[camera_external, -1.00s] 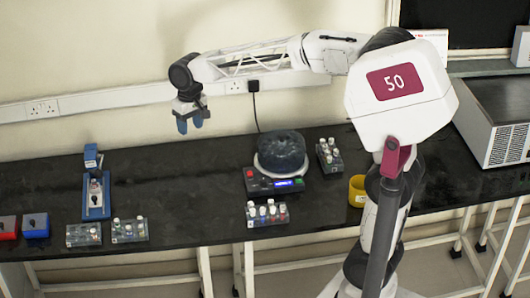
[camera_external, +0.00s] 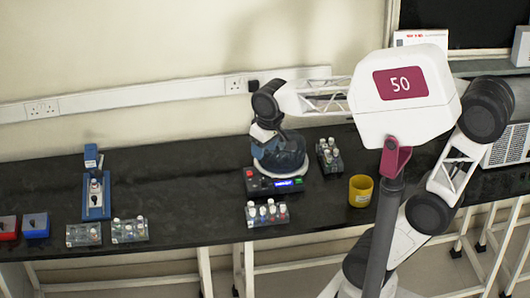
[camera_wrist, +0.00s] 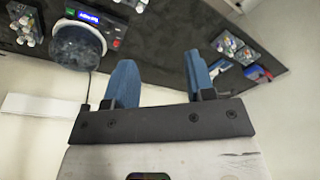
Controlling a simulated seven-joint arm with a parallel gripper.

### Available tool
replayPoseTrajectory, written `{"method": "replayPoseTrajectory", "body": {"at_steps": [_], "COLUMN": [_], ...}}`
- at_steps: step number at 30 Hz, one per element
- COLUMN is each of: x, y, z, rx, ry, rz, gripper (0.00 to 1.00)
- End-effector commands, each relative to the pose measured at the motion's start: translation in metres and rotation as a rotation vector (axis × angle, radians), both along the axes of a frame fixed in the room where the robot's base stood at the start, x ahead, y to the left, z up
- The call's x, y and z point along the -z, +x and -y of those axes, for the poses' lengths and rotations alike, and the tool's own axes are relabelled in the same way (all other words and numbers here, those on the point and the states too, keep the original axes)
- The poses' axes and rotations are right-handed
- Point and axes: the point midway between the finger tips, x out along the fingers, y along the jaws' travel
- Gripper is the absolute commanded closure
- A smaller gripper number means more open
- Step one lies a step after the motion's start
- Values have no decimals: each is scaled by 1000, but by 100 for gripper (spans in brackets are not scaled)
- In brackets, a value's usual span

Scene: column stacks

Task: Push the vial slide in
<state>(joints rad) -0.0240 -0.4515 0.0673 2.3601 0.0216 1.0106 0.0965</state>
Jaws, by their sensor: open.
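The blue slide device (camera_external: 96,205) stands upright on the left part of the bench, with a white-capped vial (camera_external: 95,187) at its middle. At this size I cannot tell how far in the slide sits. My gripper (camera_external: 266,152) is high in front of the dark round bowl of the bench machine, well to the right of the slide device. In the wrist view my gripper (camera_wrist: 158,75) shows two blue fingers wide apart with nothing between them. I cannot make out the slide device clearly in the wrist view.
The machine (camera_external: 262,183) with a lit display is beneath my gripper. Vial racks stand in front of it (camera_external: 267,214), behind it (camera_external: 329,157) and at the bench's front left (camera_external: 129,230). A yellow cup (camera_external: 360,191) is at right. Bench between slide device and machine is clear.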

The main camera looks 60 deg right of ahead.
Motion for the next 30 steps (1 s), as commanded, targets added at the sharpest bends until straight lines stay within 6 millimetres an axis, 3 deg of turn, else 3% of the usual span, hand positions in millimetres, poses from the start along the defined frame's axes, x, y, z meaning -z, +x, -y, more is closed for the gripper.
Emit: {"method": "replayPoseTrajectory", "body": {"at_steps": [6,12,26,30], "x": [17,28,44,41], "y": [-44,-66,-95,-89], "z": [8,12,16,15], "rx": [-25,-39,-57,-45], "ry": [-18,-30,-44,-43], "rz": [36,53,78,73], "gripper": [50,50,50,50]}}
